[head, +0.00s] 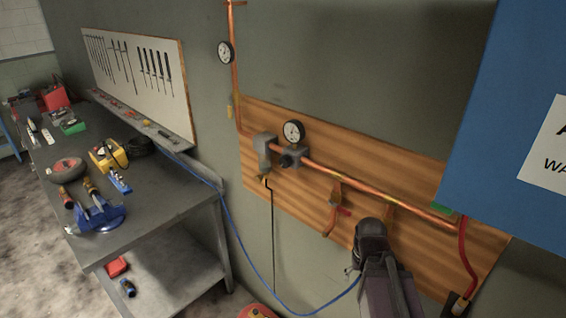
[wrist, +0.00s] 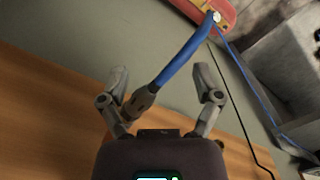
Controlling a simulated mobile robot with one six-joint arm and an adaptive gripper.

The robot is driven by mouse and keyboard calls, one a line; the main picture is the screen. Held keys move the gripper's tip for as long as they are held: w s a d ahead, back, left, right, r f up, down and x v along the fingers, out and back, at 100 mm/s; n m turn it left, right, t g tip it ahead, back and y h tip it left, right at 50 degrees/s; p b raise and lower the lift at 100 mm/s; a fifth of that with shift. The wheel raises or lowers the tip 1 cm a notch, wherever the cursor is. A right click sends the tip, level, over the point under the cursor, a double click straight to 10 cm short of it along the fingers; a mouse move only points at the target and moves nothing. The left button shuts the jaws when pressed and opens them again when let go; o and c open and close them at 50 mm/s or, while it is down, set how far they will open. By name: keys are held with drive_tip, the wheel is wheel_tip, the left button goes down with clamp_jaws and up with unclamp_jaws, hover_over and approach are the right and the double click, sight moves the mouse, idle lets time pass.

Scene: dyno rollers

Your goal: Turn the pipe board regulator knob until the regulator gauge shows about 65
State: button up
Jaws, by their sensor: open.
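The regulator gauge (head: 293,131) is a white dial with a dark rim on the wooden pipe board (head: 262,113). Its needle reading is too small to tell. Below it, on the grey regulator body (head: 295,153), a dark round part (head: 286,161) looks like the knob. My gripper (head: 351,270) is low, right of and below the regulator, largely hidden by my own wrist. In the wrist view my gripper (wrist: 162,72) is open. The grey end fitting of a blue hose (wrist: 172,66) lies between the fingers from this viewpoint; no grip shows. The regulator is not identifiable there.
A copper pipe (head: 365,184) crosses the board, with a red-handled valve (head: 340,210) below it. A second gauge (head: 225,52) is higher left. A workbench (head: 150,215) with tools stands left. A blue sign (head: 510,100) blocks the upper right. The blue hose hangs below the board.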

drive_tip(key=shift+w+r+h+p, duration=0.55)
drive_tip(key=shift+r+h+p, duration=0.05)
drive_tip(key=shift+r+h, duration=0.2)
drive_tip(key=m+t+h+p, duration=0.2)
drive_tip(key=m+t+h, duration=0.4)
drive_tip(key=t+h, duration=0.6)
approach(282, 162)
drive_tip(key=s+a+t+y, duration=0.1)
drive_tip(key=s+t+y, duration=0.1)
drive_tip(key=s, duration=0.2)
drive_tip(key=shift+w+a, duration=0.1)
drive_tip(key=shift+w, duration=0.05)
drive_tip(key=shift+w, duration=0.1)
drive_tip(key=x, duration=1.3)
drive_tip(key=shift+w+d+f, duration=0.1)
drive_tip(key=shift+w+d, duration=0.1)
drive_tip(key=shift+d, duration=0.15)
